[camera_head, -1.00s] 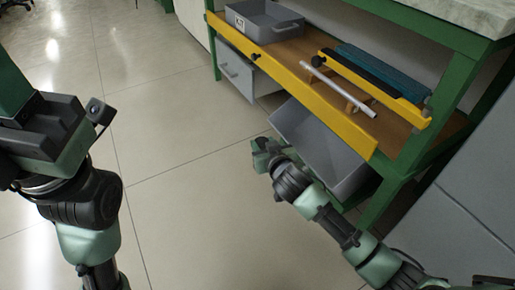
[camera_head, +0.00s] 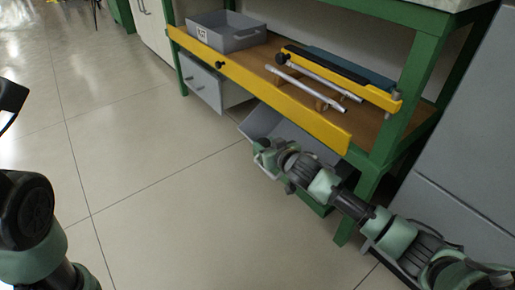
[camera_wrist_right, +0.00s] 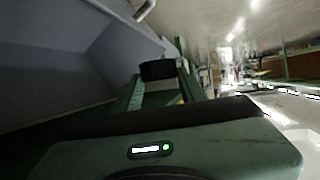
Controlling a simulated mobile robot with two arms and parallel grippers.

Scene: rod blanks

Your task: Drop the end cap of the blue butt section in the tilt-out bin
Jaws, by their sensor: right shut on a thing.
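The grey tilt-out bin (camera_head: 258,120) stands tilted out under the yellow front rail of the green bench; its grey wall (camera_wrist_right: 55,60) fills the left of the right wrist view. My right gripper (camera_head: 264,153) is at the bin's front edge, outside or just above it; I cannot tell which. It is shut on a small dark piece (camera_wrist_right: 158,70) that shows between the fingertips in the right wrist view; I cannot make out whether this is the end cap. No blue butt section can be identified for sure.
Silver rods (camera_head: 305,90) lie on the wooden shelf beside a yellow and black bar (camera_head: 340,78). A grey tray (camera_head: 228,38) stands at the shelf's far left, above a drawer (camera_head: 202,84). The floor left of the bench is clear.

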